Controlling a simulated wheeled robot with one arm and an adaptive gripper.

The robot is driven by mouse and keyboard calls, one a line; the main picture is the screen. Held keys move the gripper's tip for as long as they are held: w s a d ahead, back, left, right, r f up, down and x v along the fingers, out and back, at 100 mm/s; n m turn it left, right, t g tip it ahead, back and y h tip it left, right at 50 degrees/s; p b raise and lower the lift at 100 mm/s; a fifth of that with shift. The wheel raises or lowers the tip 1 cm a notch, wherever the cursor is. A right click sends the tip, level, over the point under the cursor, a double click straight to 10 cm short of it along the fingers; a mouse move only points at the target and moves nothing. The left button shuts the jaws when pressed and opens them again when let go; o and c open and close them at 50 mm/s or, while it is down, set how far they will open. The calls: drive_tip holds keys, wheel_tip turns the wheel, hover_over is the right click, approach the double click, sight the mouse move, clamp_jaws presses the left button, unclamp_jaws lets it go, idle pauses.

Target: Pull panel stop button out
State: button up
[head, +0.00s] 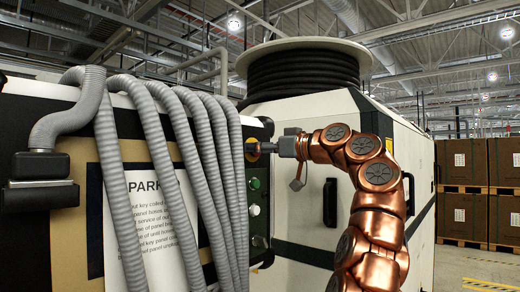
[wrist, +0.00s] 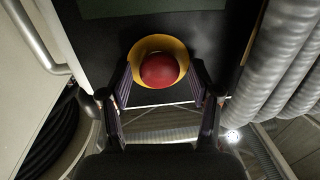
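The stop button is a round red knob (wrist: 159,70) in a yellow collar (wrist: 176,45) on the dark panel (wrist: 110,40) in the wrist view. In the head view, the collar (head: 251,149) shows at the panel's upper edge, and the red knob cannot be made out. My gripper (wrist: 162,82) faces the button, with one finger on each side. The fingers are spread and reach the collar's edges. In the head view, my gripper (head: 268,147) points left at the panel.
Grey corrugated hoses (head: 170,150) hang over the panel front, left of the button, partly covering a paper notice (head: 140,230). Green (head: 254,183) and white (head: 254,210) panel controls sit below. A black hose reel (head: 303,70) stands behind. Stacked boxes (head: 462,165) are far right.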

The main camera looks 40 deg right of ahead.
clamp_jaws()
idle(0.3)
